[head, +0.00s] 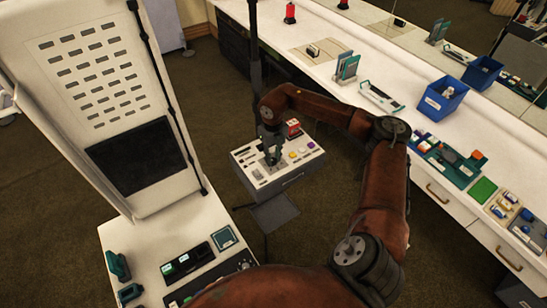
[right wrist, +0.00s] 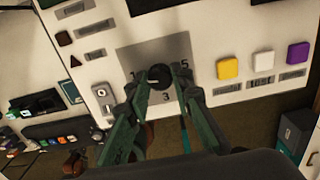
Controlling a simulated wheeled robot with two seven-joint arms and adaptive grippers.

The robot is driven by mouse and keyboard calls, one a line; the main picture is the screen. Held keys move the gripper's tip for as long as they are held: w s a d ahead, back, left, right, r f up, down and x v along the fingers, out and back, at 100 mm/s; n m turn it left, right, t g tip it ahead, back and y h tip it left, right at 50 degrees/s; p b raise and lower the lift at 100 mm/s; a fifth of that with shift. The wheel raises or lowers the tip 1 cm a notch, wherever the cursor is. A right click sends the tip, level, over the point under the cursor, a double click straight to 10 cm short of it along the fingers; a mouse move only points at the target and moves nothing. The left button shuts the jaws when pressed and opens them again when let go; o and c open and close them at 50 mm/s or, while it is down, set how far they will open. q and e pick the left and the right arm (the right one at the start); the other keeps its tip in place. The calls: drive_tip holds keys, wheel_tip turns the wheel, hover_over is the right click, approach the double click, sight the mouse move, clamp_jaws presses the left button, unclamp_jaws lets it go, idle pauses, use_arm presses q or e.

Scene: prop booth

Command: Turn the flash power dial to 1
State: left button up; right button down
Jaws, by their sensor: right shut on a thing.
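The flash power dial (right wrist: 159,76) is a small black knob on a grey plate of the white control panel (right wrist: 222,30) in the right wrist view. The numerals 1, 3 and 5 show around it, with 1 at the left, 3 below and 5 at the right. The dial's pointer setting is too small to tell. My right gripper (right wrist: 160,84) is shut on the dial, one green finger on each side. In the head view my right gripper (head: 271,155) reaches down onto the panel box (head: 284,181); the dial is hidden there. My left gripper is not in view.
Yellow (right wrist: 228,68), white (right wrist: 263,61) and purple (right wrist: 298,53) buttons sit right of the dial. A key switch (right wrist: 101,93) is at its left. A red part (head: 293,128) stands at the box's back. A long white counter (head: 330,65) with blue bins runs along the right.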

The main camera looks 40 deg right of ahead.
sight(274, 159)
drive_tip(key=c, duration=1.7)
unclamp_jaws()
wheel_tip(274, 159, up, 12)
